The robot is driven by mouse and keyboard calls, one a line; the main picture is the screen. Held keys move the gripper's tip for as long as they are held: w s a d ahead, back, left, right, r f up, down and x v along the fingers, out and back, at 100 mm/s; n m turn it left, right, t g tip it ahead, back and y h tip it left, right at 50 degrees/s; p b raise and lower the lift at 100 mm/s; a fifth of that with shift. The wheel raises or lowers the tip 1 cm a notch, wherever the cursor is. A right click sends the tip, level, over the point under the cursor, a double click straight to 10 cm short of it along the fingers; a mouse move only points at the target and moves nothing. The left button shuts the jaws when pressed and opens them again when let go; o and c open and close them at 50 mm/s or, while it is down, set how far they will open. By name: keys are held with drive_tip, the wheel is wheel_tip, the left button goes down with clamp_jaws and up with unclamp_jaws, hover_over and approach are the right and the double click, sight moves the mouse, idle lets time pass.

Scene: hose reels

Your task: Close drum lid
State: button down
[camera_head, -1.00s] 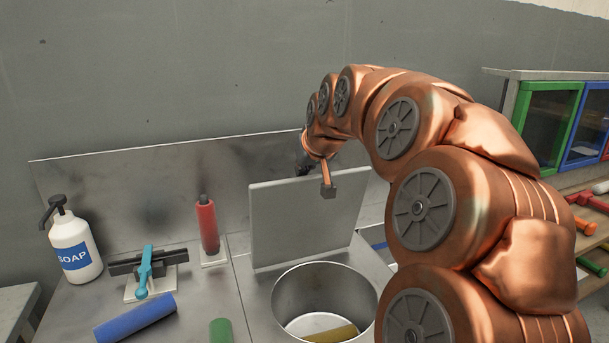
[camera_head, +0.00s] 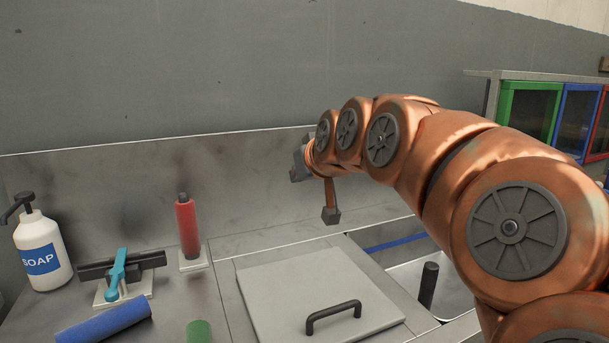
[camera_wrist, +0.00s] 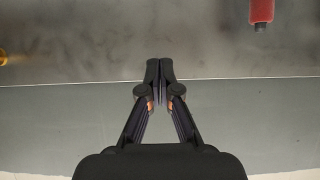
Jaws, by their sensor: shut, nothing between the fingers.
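The drum lid (camera_head: 290,285) is a flat grey square panel with a black bar handle (camera_head: 333,316). In the head view it lies flat over the drum opening, so the drum and its inside are hidden. My gripper (camera_wrist: 160,70) shows in the wrist view with its two dark fingers pressed together and nothing between them. In the head view the end of my arm is above and behind the lid, near the back panel, apart from the lid. The fingers are mostly hidden there by the wrist.
A sink basin with a black post (camera_head: 428,284) is to the right. Coloured cabinets (camera_head: 527,112) stand further right.

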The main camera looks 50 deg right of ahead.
idle(0.4)
wheel_tip(320, 180, up, 10)
idle(0.8)
